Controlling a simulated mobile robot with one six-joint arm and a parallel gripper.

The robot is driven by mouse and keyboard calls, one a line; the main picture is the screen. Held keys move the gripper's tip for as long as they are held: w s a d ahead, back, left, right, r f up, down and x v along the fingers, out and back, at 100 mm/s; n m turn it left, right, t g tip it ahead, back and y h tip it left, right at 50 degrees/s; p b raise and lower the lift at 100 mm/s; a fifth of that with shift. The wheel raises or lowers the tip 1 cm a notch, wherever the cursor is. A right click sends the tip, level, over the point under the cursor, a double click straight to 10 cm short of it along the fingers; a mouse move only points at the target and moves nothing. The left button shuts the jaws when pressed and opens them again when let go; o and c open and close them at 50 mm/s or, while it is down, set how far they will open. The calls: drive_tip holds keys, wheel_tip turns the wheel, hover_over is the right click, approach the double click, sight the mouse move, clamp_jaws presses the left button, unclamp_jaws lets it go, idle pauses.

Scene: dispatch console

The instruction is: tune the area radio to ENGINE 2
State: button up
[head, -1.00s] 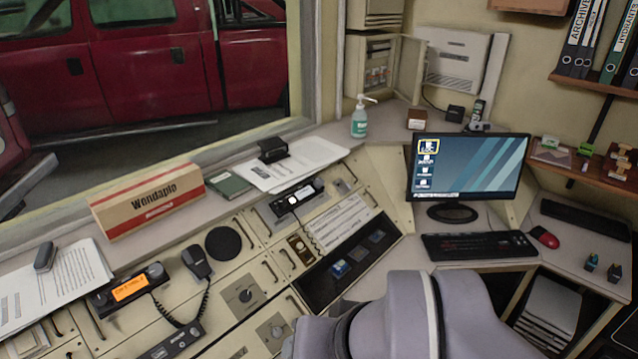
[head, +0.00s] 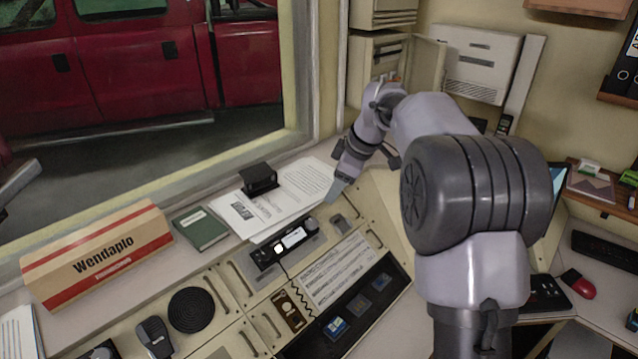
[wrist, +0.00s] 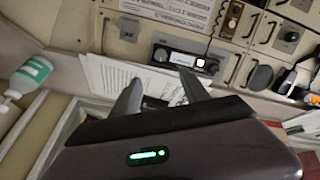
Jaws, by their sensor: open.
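A black radio with a lit white display (head: 292,239) is set in the sloped console; the display text is too small to read. It also shows in the wrist view (wrist: 183,60), with a round knob at its left end there. I cannot tell from any label whether it is the area radio. My gripper (head: 333,194) is above the console, close to the radio's right end in the head view. In the wrist view its two fingers (wrist: 160,75) are apart with nothing between them, pointing toward the radio and the papers. They appear clear of the radio.
Papers (head: 310,178) and a black box-like device (head: 259,178) lie on the ledge behind the radio. A sanitizer bottle (wrist: 30,76) shows in the wrist view.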

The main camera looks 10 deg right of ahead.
sight(314, 222)
drive_tip(key=b+x, duration=0.5)
drive_tip(key=x, duration=1.2)
drive_tip(key=shift+a+f, duration=0.1)
drive_tip(key=shift+f, duration=0.15)
clamp_jaws()
